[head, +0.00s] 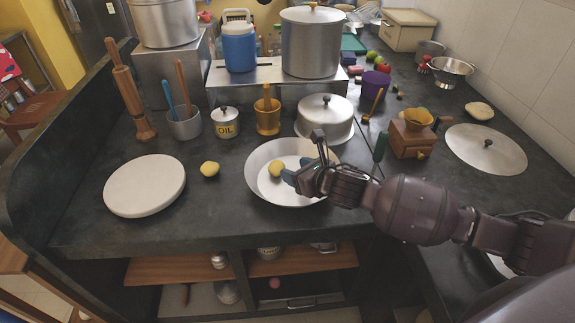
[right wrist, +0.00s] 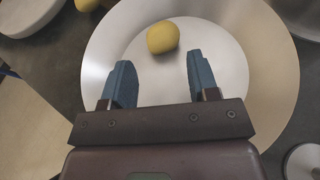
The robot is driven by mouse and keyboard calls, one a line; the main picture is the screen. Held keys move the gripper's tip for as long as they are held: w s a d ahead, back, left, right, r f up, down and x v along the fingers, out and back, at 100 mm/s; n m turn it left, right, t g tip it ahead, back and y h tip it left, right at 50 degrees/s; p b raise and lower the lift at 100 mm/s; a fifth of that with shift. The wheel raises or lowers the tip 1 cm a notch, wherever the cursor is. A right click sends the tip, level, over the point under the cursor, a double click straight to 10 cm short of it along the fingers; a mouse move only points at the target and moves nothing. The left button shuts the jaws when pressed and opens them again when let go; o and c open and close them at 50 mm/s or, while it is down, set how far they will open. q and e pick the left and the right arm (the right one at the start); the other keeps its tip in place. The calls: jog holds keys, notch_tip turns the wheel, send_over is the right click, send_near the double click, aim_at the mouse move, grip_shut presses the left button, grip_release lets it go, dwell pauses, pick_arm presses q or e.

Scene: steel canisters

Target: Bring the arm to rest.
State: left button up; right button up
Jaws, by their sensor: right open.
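My right arm comes in from the right in the head view. My right gripper (head: 292,175) is over a wide shallow metal pan on the counter. In the right wrist view its two blue fingers (right wrist: 157,85) are spread apart with nothing between them. The pan (right wrist: 262,40) lies below, and a yellow lemon-like fruit (right wrist: 163,37) rests in it, just beyond the fingertips and apart from them. The same fruit shows in the head view (head: 277,169), left of the gripper. My left gripper is not in view.
A second yellow fruit (head: 210,169) and a round white board (head: 145,185) lie left of the pan. A wooden grinder (head: 410,139) and large lid (head: 487,150) are right.

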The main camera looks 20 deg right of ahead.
jog(key=shift+s+d+r, duration=0.15)
jog(key=shift+s+r, duration=0.1)
jog(key=shift+s, duration=0.15)
jog(key=shift+s+d, duration=0.1)
jog(key=shift+s, duration=0.2)
jog(key=shift+r, duration=0.1)
